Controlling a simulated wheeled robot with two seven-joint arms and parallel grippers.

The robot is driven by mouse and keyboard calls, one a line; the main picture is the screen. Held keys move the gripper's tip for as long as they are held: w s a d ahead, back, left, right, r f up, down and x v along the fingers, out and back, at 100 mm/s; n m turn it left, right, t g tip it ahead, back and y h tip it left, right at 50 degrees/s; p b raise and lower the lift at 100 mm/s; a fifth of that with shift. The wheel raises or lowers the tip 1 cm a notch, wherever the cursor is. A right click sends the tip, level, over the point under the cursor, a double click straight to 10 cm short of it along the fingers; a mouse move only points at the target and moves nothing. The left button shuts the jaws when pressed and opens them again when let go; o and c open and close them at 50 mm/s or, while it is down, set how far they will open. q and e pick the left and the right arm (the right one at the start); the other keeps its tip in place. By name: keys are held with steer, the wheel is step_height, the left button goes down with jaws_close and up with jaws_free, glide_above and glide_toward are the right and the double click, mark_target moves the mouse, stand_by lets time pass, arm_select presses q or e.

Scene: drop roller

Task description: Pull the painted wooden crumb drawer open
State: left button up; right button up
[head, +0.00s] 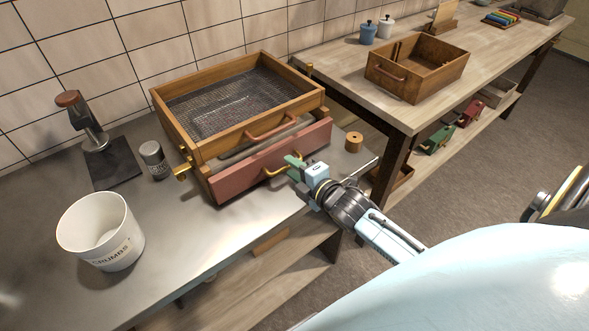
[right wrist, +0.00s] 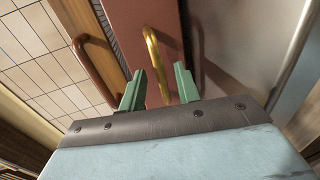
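The crumb drawer's painted front, dull red-pink (head: 240,176), sits low in the wooden box with a mesh top (head: 180,128). It carries a curved brass handle (head: 274,167). In the right wrist view the drawer front (right wrist: 130,35) and brass handle (right wrist: 152,50) lie just ahead of my fingers. My right gripper (head: 294,164) has green fingers at the handle's right end in the head view. In the right wrist view the right gripper (right wrist: 160,78) is open, with the handle in line with the gap between its fingers. Contact cannot be told. My left gripper is not in view.
A red handle (head: 271,126) sits higher on the box, and a brass fitting (head: 183,168) on its left side. A white crumbs bucket (head: 100,235), a grey shaker (head: 153,160) and a wooden spool (head: 353,142) stand nearby. The counter's front area is clear.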

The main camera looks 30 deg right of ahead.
jaws_close()
stand_by(0.3)
